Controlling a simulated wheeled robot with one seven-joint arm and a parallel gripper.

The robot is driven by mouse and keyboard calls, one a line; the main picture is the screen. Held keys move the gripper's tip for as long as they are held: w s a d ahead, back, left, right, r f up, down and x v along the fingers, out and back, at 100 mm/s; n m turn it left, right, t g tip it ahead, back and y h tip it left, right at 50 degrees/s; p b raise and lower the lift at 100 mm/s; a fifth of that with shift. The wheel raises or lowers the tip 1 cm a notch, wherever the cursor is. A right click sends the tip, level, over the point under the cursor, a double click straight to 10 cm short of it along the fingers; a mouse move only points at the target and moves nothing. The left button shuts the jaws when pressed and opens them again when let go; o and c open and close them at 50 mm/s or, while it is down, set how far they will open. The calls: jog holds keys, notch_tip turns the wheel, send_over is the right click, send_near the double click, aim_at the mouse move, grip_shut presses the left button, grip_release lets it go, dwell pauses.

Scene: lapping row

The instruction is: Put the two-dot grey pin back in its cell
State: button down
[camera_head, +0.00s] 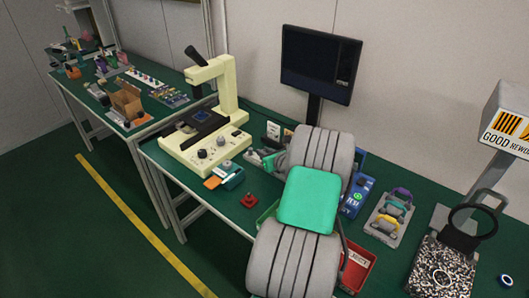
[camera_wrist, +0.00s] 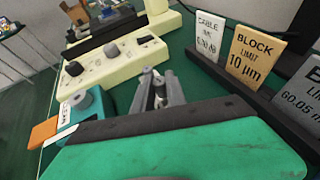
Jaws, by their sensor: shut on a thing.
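My gripper (camera_wrist: 157,84) shows in the wrist view at the centre, pointing away toward the bench. Its narrow grey fingers are shut on a small grey pin (camera_wrist: 158,91), which is mostly hidden between them. I cannot make out any dots on it. In the head view my own arm hides the gripper and the pin. I cannot pick out the pin's cell in either view.
The cream machine (camera_head: 206,150) stands left of my arm, with a teal block (camera_head: 232,178) and a red item (camera_head: 249,201) near the bench's front. Upright cards (camera_wrist: 254,55) stand right of my gripper. A red bin (camera_head: 359,270) and a grey tray (camera_head: 380,234) lie right.

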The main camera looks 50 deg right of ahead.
jog(key=shift+f, duration=0.15)
jog(key=shift+f+b, duration=0.35)
jog(key=shift+f+b, duration=0.45)
jog(key=shift+f, duration=0.25)
jog(key=c, duration=1.3)
grip_release()
jog(key=v, duration=0.8)
